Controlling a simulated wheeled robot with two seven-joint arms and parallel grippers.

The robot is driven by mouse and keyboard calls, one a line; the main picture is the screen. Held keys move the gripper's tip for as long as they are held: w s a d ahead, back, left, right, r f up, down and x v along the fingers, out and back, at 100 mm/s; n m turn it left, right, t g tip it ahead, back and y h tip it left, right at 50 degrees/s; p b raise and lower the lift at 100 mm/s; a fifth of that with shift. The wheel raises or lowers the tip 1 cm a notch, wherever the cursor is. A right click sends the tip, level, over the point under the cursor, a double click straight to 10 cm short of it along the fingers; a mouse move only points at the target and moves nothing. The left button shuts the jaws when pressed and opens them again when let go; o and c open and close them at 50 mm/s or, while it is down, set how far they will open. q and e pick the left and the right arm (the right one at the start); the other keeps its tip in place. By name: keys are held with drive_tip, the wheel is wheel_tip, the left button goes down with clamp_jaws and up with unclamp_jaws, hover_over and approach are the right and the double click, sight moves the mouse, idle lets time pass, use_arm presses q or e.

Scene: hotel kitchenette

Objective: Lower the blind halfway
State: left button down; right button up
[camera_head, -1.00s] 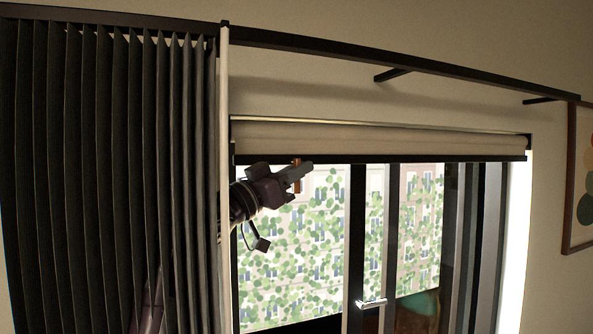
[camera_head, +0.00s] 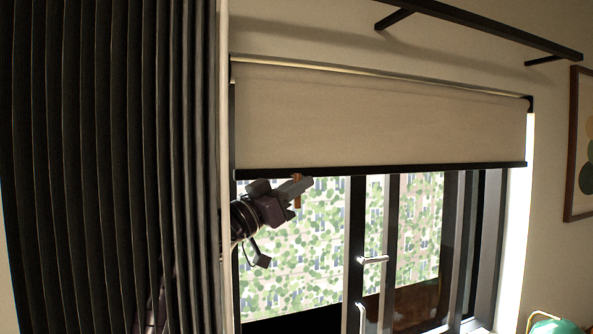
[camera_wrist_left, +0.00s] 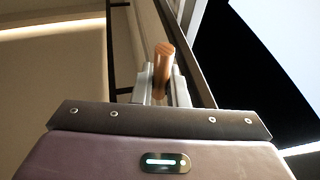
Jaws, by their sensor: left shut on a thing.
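The beige roller blind (camera_head: 380,120) hangs partly unrolled over the upper part of the window in the head view. Its dark bottom bar (camera_head: 400,170) spans the opening. A small wooden pull (camera_head: 297,203) hangs at the bar's left part. My left gripper (camera_head: 296,188) is shut on this pull, just under the bar. The left wrist view shows the round wooden pull (camera_wrist_left: 163,65) between the two grey fingers. My right gripper is not in view.
A dark pleated curtain (camera_head: 110,150) hangs at the left, in front of part of my left arm. The window has dark frames and a metal handle (camera_head: 372,259). A dark rail (camera_head: 490,31) runs above, and a framed picture (camera_head: 580,150) hangs at the right.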

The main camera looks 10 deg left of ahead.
use_arm(q)
wheel_tip(320, 180, down, 21)
drive_tip(key=b, duration=1)
drive_tip(key=shift+r, duration=0.1)
drive_tip(key=c, duration=1.7)
unclamp_jaws()
drive_tip(key=shift+w+d, duration=0.1)
drive_tip(key=b+v, duration=0.3)
drive_tip(key=v, duration=0.5)
drive_tip(key=shift+w, duration=0.1)
